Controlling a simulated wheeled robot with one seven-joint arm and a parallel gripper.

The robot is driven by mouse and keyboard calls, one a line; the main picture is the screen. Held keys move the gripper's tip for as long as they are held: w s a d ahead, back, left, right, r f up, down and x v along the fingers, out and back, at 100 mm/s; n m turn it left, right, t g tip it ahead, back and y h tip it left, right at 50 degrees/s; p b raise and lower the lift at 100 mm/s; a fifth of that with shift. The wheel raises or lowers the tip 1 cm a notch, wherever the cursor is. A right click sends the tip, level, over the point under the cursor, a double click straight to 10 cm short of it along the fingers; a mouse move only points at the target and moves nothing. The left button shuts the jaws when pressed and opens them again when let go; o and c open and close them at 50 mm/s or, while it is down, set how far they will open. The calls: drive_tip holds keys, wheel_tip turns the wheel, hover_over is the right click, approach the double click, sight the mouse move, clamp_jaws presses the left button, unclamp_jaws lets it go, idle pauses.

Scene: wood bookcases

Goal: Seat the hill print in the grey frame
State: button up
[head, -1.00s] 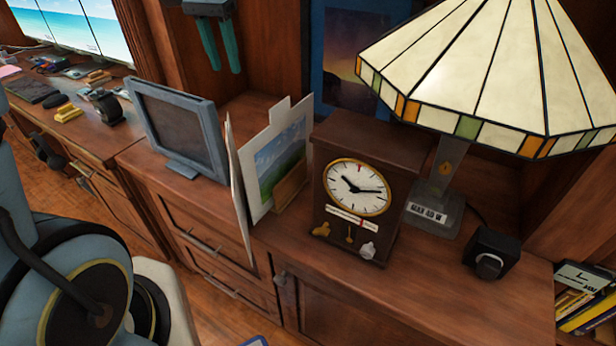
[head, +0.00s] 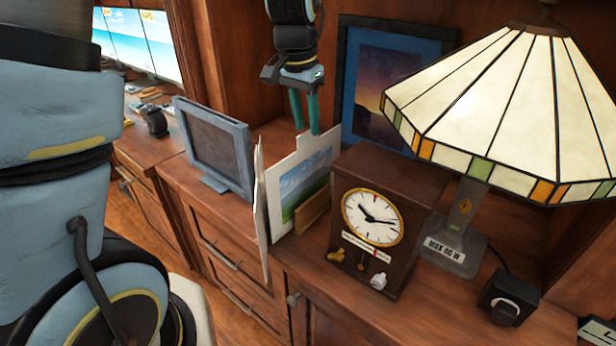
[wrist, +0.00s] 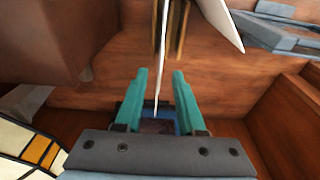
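The hill print (head: 300,188), a white-bordered card with green hills, blue sky and a top tab, stands upright in a small wooden holder (head: 312,212). In the wrist view the print (wrist: 160,60) is a thin white edge running between my fingers. My gripper (head: 305,128) points down at the tab; its teal fingers (wrist: 160,74) are apart, one on each side of the tab, with gaps visible. The grey frame (head: 246,160) stands on the cabinet left of the print, with a dark panel inside. It also shows at the wrist view's top right (wrist: 275,35).
A second white card (head: 261,215) stands edge-on just left of the print. A wooden clock (head: 343,228) stands close on the right, then a stained-glass lamp (head: 500,110) and black box (head: 510,297). A blue-bordered sunset picture (head: 385,90) leans behind.

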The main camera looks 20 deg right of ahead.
drive_tip(key=shift+w+d+f, duration=0.1)
drive_tip(key=shift+d+f, duration=0.05)
drive_tip(key=shift+f, duration=1)
clamp_jaws()
idle(0.5)
